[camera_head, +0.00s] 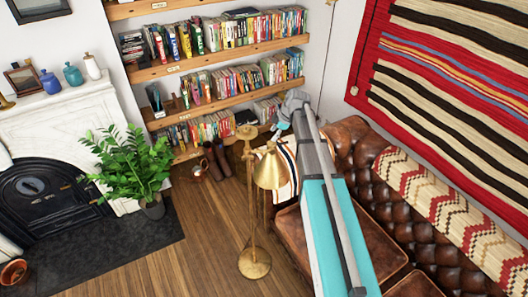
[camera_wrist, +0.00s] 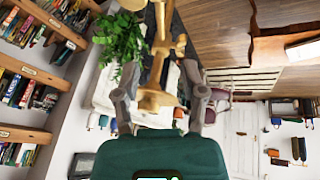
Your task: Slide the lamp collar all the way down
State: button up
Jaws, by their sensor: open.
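A brass floor lamp (camera_head: 249,215) stands on the wood floor, with its round base down and its cone shade on the right of the pole. A wider brass piece tops the pole; I cannot tell for sure which brass part is the collar. My gripper (camera_head: 287,107) is up and to the right of the lamp's top, partly hidden by my arm. In the wrist view my gripper (camera_wrist: 160,98) is open, with one finger on each side of the brass lamp (camera_wrist: 155,98). No contact is clear, and nothing is gripped.
A brown leather sofa (camera_head: 370,225) stands to the right. Bookshelves (camera_head: 215,85) line the back wall. A potted plant (camera_head: 135,165) stands by the white marble fireplace (camera_head: 50,125) at left. Floor (camera_head: 195,245) is clear between hearth and lamp.

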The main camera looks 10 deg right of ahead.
aim_at(263, 151)
jog(key=shift+b+x, duration=4.85)
jog(key=shift+x, duration=0.9)
jog(key=shift+c, duration=0.3)
grip_shut()
jog(key=shift+d, duration=0.1)
